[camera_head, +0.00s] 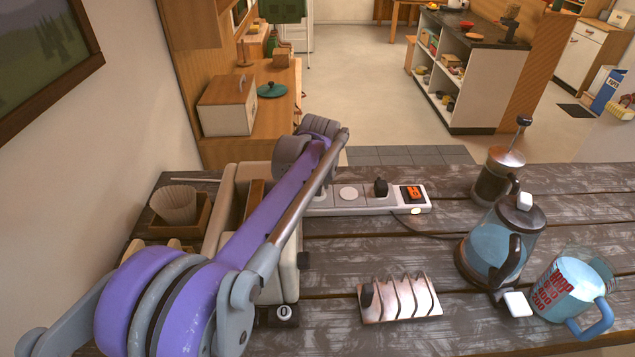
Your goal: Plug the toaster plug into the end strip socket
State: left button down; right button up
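A white power strip (365,207) lies on the dark wooden table, its left end hidden behind my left arm. It has an empty round socket (348,193), a black plug (380,187) standing in a socket to the right of that, and an orange switch (414,193) at the right end. A cream toaster (286,270) stands at the left, partly covered by my purple arm. My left gripper (323,188) points down at the strip's left end; its fingers are mostly hidden, and I cannot see what they hold. No other plug is visible. My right gripper is out of view.
A toast rack (400,298) stands in front of the strip. A kettle (497,243), a French press (497,175) and a measuring jug (575,290) stand at the right. A wooden tray (190,228) with a ribbed cup is at the left by the wall.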

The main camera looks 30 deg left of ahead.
pick_arm(q)
jog(key=shift+f, duration=0.55)
jog(key=shift+c, duration=1.8)
grip_release()
jog(key=v, duration=1)
jog(key=shift+r, duration=0.4)
jog(key=shift+s+d+f, duration=0.1)
jog(key=shift+s+d, duration=0.05)
